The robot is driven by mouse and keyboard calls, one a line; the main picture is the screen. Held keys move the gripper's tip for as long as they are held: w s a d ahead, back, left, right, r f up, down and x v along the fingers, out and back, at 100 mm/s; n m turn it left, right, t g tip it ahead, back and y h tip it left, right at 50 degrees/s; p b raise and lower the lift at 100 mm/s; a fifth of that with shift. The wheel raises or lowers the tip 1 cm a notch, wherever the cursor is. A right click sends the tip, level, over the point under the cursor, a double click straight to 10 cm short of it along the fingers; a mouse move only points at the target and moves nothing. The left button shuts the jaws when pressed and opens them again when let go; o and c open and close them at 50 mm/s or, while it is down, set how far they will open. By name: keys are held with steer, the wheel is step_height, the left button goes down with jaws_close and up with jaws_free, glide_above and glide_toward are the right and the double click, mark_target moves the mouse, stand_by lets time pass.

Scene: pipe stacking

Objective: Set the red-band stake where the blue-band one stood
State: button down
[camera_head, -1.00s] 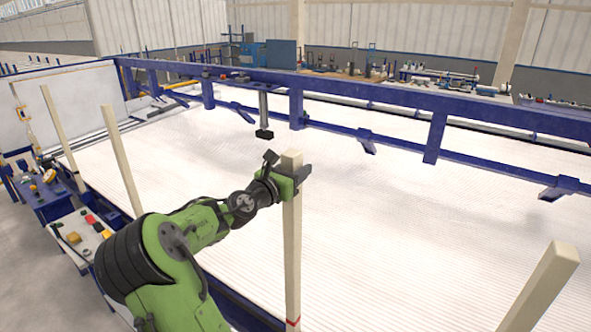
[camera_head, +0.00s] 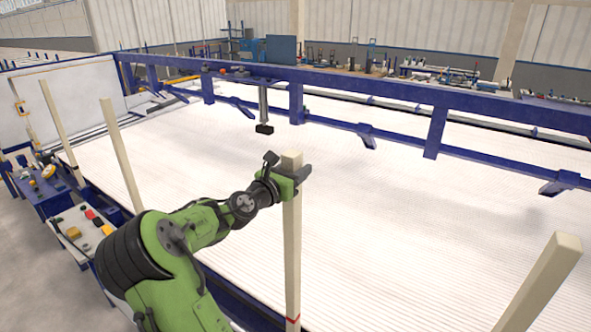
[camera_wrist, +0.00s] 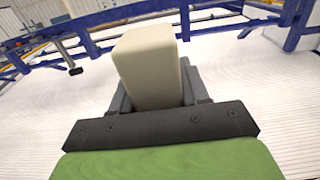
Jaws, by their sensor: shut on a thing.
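The red-band stake (camera_head: 292,240) is a tall, pale, square post with a thin red band near its visible lower end. It stands about upright in the head view, and its foot is cut off by the bottom edge. My gripper (camera_head: 290,178) is shut on it near its top. In the wrist view the top of the stake (camera_wrist: 150,65) rises between the jaws of my gripper (camera_wrist: 155,98). No blue-band stake can be made out; the bands on the other stakes do not show clearly.
Pale stakes stand at the left (camera_head: 122,155), the far left (camera_head: 62,135) and the lower right (camera_head: 540,285). A blue-framed bed (camera_head: 420,230) with a white ribbed surface fills the middle. A blue rail (camera_head: 350,88) runs behind it.

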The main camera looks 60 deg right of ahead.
steer(key=shift+c, duration=2.4)
jaws_free()
steer(key=shift+f, duration=0.1)
steer(key=shift+w+a, duration=0.1)
steer(key=shift+a, duration=0.3)
steer(key=w+a, duration=0.2)
steer(key=a, duration=1.3)
steer(key=shift+w+d, duration=0.1)
steer(key=shift+w, duration=0.05)
